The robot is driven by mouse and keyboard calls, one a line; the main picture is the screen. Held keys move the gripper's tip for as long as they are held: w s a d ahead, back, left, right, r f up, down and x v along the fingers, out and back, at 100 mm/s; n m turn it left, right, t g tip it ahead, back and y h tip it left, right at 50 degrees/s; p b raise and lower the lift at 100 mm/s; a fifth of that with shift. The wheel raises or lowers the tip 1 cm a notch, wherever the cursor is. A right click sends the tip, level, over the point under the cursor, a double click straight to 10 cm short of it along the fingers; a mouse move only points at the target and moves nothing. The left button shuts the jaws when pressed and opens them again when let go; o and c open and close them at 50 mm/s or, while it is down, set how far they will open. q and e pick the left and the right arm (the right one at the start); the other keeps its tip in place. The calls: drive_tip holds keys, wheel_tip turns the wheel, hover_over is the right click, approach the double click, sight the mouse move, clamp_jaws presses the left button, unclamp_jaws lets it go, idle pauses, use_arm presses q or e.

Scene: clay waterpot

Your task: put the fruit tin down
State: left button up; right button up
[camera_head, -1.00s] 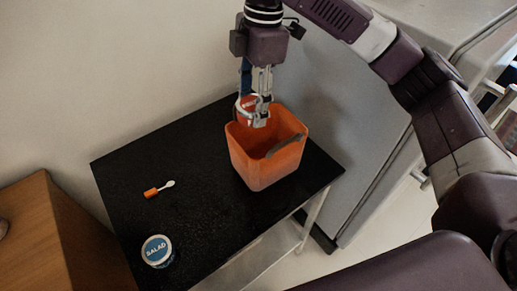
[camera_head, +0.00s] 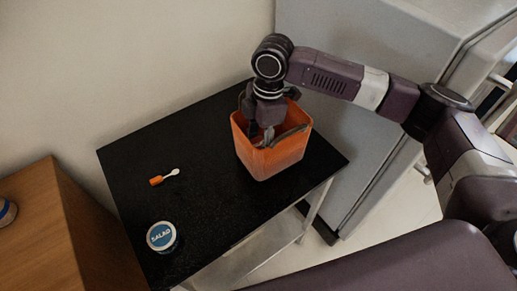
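My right gripper (camera_head: 266,134) reaches down inside the orange bin (camera_head: 272,161) on the black table, its arm coming in from the right. Its fingertips are mostly hidden by the wrist and the bin walls, so I cannot tell whether they are open or shut. I cannot make out a fruit tin now; anything at the fingers is hidden in the bin. A round tin labelled "SALAD" (camera_head: 162,237) stands upright at the table's front left. My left gripper is not in view.
The black table (camera_head: 215,190) has free room left of the bin. An orange-and-white brush-like item (camera_head: 164,177) lies there. A dark grey strip (camera_head: 290,135) leans in the bin. A wooden cabinet (camera_head: 50,235) with a blue-white round item (camera_head: 6,212) is at left; a grey cabinet (camera_head: 365,150) is at right.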

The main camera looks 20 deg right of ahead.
wheel_tip(320, 180, down, 2)
drive_tip(key=shift+f, duration=0.15)
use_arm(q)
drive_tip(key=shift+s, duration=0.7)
use_arm(e)
drive_tip(key=shift+f, duration=0.15)
drive_tip(key=o, duration=1.1)
drive_tip(key=shift+c, duration=0.2)
drive_tip(key=r, duration=0.4)
drive_tip(key=d+r, duration=0.1)
drive_tip(key=r, duration=0.7)
drive_tip(key=shift+w+d+r+b, duration=0.1)
drive_tip(key=shift+d+b, duration=0.1)
drive_tip(key=shift+b, duration=0.1)
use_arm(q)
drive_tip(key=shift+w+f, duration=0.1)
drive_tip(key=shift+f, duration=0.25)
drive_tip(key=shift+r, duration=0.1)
use_arm(e)
drive_tip(key=shift+r, duration=0.1)
